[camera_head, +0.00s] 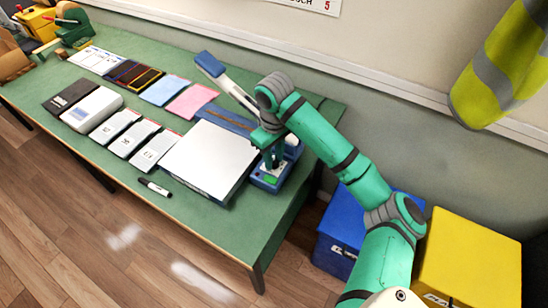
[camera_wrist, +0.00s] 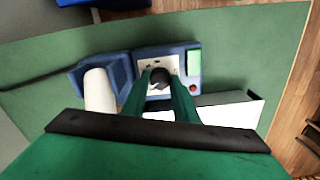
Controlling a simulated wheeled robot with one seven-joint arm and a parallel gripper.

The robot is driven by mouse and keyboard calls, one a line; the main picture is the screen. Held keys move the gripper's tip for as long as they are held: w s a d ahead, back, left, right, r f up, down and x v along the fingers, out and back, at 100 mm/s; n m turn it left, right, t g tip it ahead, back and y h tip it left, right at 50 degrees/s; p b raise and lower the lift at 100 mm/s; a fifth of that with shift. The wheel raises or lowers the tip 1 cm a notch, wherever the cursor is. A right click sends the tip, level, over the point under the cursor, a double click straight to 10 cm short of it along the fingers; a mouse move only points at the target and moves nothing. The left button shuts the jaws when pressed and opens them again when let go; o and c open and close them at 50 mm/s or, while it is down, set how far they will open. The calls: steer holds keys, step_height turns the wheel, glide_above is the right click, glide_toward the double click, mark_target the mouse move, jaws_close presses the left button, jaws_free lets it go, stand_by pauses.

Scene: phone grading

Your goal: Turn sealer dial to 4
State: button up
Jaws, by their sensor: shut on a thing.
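The sealer (camera_head: 265,180) is a blue machine at the right end of the green table, with its long arm (camera_head: 228,86) raised. In the wrist view, its blue body (camera_wrist: 188,45) carries a white plate (camera_wrist: 150,52) with small dark marks, a green panel (camera_wrist: 194,62) and a red round part (camera_wrist: 193,88). The dark dial (camera_wrist: 161,74) stands on the white plate. My gripper (camera_wrist: 161,84) points down over it, shut on the dial with a finger on each side. In the head view, my gripper (camera_head: 272,158) hides the dial. The dial's setting cannot be read.
A large white flat box (camera_head: 210,158) stands beside the sealer. A black marker (camera_head: 154,187) and several pouches and trays lie farther left on the table (camera_head: 235,238). Blue (camera_head: 335,232) and yellow (camera_head: 470,262) bins stand on the floor at right. A hi-vis vest (camera_head: 500,70) hangs above.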

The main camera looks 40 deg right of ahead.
steer(key=m, duration=0.4)
steer(key=shift+s+m, duration=0.1)
steer(key=shift+m, duration=2.1)
steer(key=shift+a, duration=0.1)
steer(key=o, duration=1.1)
steer(key=shift+c, duration=0.2)
steer(key=shift+m, duration=0.3)
